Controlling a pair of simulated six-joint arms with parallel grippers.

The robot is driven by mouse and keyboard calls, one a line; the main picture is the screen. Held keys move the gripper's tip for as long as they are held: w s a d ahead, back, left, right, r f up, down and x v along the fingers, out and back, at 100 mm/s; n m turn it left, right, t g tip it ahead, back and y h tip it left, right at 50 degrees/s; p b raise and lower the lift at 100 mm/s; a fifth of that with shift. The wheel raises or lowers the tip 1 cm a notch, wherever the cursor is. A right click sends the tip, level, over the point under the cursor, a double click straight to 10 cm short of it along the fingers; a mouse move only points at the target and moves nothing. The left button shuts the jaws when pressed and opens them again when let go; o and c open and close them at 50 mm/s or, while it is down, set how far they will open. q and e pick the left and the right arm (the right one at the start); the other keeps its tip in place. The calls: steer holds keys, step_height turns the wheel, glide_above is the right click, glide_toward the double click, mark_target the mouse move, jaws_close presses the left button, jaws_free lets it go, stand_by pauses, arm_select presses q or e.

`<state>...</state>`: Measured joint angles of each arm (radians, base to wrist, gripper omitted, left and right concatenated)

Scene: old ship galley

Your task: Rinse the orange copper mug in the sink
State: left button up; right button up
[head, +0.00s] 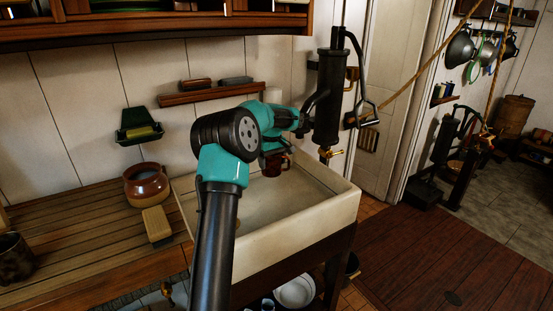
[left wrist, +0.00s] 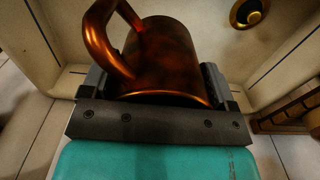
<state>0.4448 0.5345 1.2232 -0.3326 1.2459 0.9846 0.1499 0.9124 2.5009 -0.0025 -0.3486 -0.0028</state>
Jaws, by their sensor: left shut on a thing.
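The orange copper mug (head: 273,168) hangs over the back part of the cream sink (head: 300,241), left of the brass tap (head: 326,154) under the dark pump (head: 330,95). It looks dark in the head view, partly hidden by my arm. My left gripper (head: 272,148) is shut on it. In the left wrist view the copper mug (left wrist: 170,50) sits between the jaws of the left gripper (left wrist: 155,82), its handle toward the upper left. Sink walls and a brass drain (left wrist: 248,12) show behind it. No water is visible. My right gripper is not in view.
A brown pot (head: 146,185) and a pale block-like brush (head: 156,225) stand on the wooden counter (head: 85,235) left of the sink. A green soap holder (head: 139,124) and a small shelf (head: 205,94) are on the wall. The sink's front basin is clear.

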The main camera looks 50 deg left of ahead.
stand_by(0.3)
arm_select(q)
steer(key=shift+f, duration=9.15)
steer(key=shift+r, duration=0.15)
steer(key=shift+r, duration=8.55)
